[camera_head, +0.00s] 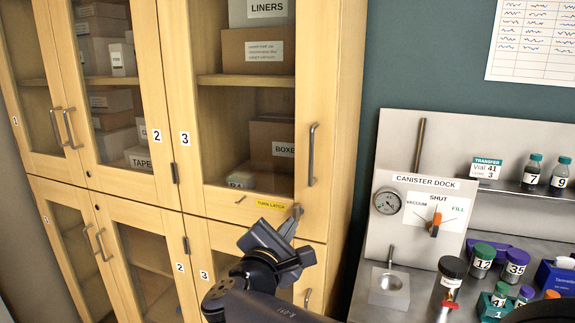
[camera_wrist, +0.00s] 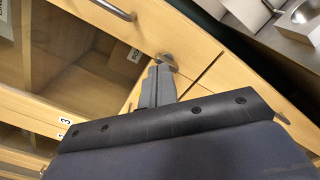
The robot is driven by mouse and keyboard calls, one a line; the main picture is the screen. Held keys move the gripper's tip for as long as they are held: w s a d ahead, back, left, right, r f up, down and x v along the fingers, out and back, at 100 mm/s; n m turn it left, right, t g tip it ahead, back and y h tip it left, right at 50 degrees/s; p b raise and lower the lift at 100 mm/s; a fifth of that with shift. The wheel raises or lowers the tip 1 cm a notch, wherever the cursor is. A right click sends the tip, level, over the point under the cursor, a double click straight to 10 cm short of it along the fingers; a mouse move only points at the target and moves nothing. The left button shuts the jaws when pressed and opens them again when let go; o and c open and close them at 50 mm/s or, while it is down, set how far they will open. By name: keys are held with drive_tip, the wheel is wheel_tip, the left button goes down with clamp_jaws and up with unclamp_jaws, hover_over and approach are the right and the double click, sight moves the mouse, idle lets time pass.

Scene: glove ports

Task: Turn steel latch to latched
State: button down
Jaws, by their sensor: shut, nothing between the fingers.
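The steel latch (camera_head: 297,210) is a small grey metal piece at the lower right of upper cabinet door 3, just right of a yellow "TURN LATCH" label (camera_head: 271,205). It also shows in the wrist view (camera_wrist: 168,62), right at my fingertips. My gripper (camera_head: 289,226) is shut and empty, its fingers pointing up at the latch from just below. In the wrist view the closed fingers (camera_wrist: 154,78) reach to the latch and seem to touch or nearly touch it. The fingers partly hide the latch's lower part, so its exact angle is hard to tell.
Upper door 3 has a vertical bar handle (camera_head: 312,154) above the latch. Lower door 3 (camera_head: 225,238) is behind my arm. To the right stands a steel bench with the canister dock panel (camera_head: 420,230), a canister (camera_head: 449,283) and several vials.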

drive_tip(key=shift+w+d+r+n+p, duration=0.2)
drive_tip(key=shift+w+n, duration=0.2)
drive_tip(key=shift+w, duration=0.7)
drive_tip(key=shift+w+d+r+n+p, duration=0.15)
drive_tip(key=shift+w+r+n+p, duration=0.2)
drive_tip(key=shift+w, duration=0.75)
drive_tip(key=shift+w+d+r+n+p, duration=0.15)
drive_tip(key=shift+w+n, duration=0.3)
drive_tip(key=shift+w, duration=0.65)
drive_tip(key=shift+s+d+f+b, duration=0.1)
drive_tip(key=shift+f+b, duration=0.4)
drive_tip(key=shift+b, duration=0.1)
drive_tip(key=shift+s+d+f+b, duration=0.2)
drive_tip(key=shift+d+f+b, duration=0.25)
drive_tip(key=shift+b, duration=0.5)
drive_tip(key=shift+s+d+f+b, duration=0.2)
drive_tip(key=shift+d+b, duration=0.35)
drive_tip(key=shift+b, duration=0.4)
drive_tip(key=shift+d+r, duration=0.2)
drive_tip(key=shift+r, duration=0.05)
drive_tip(key=shift+d, duration=0.1)
drive_tip(key=v, duration=0.6)
drive_tip(key=shift+b, duration=0.4)
drive_tip(key=shift+r, duration=0.2)
